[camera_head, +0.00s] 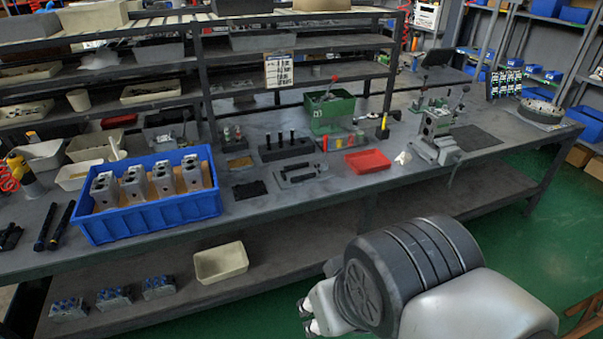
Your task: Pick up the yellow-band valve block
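Several silver-grey valve blocks stand upright in a row in a blue crate (150,224) on the left of the bench. One is the leftmost block (104,190), and another is the rightmost block (192,172). I cannot make out a yellow band on any of them at this size. Three smaller blocks with blue tops (110,299) sit on the lower shelf. My gripper (304,316) is low in front of the bench, to the right of the crate and well apart from it. Its two small fingertips look apart, with nothing between them.
A beige bin (221,263) stands on the lower shelf. A red tray (367,161), a green box (330,110) and a grey fixture (437,135) stand on the bench. Black tools (52,227) lie left of the crate. Racks rise behind. Green floor is open at right.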

